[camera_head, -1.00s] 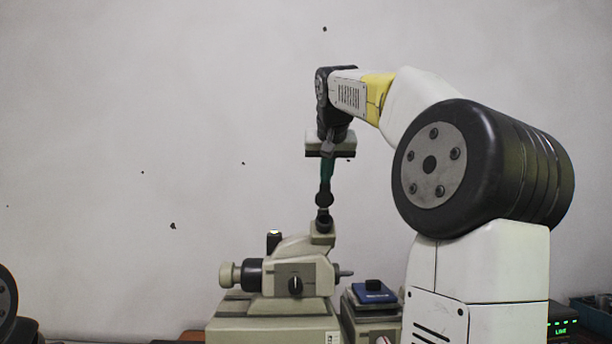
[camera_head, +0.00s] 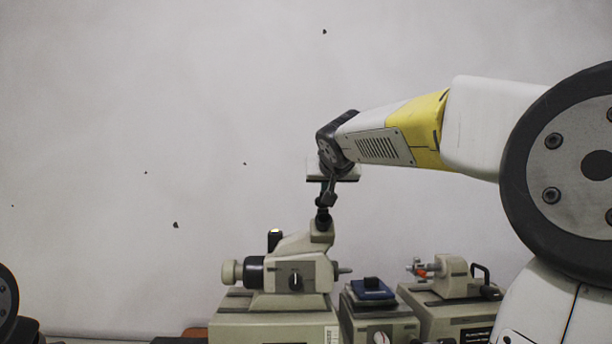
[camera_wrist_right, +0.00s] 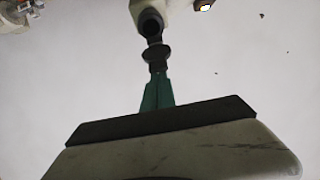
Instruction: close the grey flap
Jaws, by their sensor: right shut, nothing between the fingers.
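I cannot make out a grey flap for certain in either view. My right gripper (camera_head: 326,192) points down above a grey-beige machine (camera_head: 293,270), over the upright tube at its top right. Its green fingers are shut and empty; they also show in the right wrist view (camera_wrist_right: 158,84). Directly below the fingertips is a black rounded knob (camera_head: 324,201) in line with the tube; it shows in the wrist view too (camera_wrist_right: 155,53). Whether fingers and knob touch is unclear. Only a dark round part of what may be my left arm shows at the left edge; its gripper is out of view.
A smaller grey unit with a blue block (camera_head: 371,289) on top stands right of the machine. Further right is a beige device (camera_head: 452,277) with a black handle and an orange part.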

